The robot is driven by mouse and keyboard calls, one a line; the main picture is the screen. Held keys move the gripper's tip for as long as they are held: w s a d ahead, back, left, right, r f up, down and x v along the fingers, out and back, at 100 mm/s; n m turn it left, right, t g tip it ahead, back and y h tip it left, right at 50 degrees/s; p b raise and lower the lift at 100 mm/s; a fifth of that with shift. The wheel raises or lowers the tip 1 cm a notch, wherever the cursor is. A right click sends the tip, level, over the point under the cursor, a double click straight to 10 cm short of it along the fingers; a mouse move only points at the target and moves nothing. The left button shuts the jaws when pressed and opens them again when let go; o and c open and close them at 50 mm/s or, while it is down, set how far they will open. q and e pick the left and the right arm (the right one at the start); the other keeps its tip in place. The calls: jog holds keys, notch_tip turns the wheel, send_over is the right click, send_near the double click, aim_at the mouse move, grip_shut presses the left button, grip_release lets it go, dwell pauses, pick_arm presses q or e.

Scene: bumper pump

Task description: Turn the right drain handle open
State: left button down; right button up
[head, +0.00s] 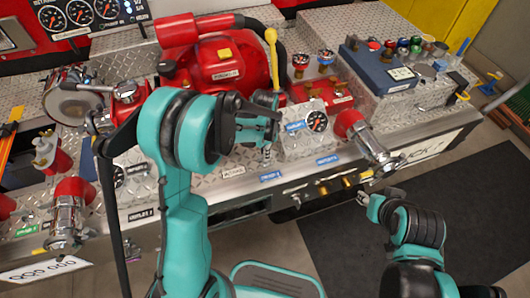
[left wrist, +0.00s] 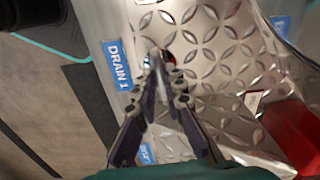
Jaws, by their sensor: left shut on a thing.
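My left gripper (head: 267,152) reaches down to the sloped diamond-plate panel (head: 210,188), above a blue label (head: 271,176). In the left wrist view its fingers (left wrist: 159,68) come together at the panel beside the blue DRAIN 1 label (left wrist: 118,65). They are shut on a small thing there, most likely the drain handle. The fingers hide nearly all of it; a little dark and red shows at the tips. My right gripper (head: 366,199) is low at the right, in front of the bumper's lower edge; its jaws are too small to read.
A gauge (head: 316,121) and a red-and-metal outlet (head: 366,143) sit right of my left gripper. The red pump (head: 222,66) with a yellow lever (head: 272,50) is behind. Small valves (head: 295,198) sit under the panel edge. The dark floor mat (head: 455,215) at right is mostly clear.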

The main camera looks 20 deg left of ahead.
pick_arm(q)
jog(key=n, duration=0.8)
jog(key=shift+n, duration=0.3)
jog(key=n, duration=0.4)
jog(key=shift+n, duration=2.1)
jog(key=c, duration=1.6)
grip_release()
jog(key=shift+r, duration=0.1)
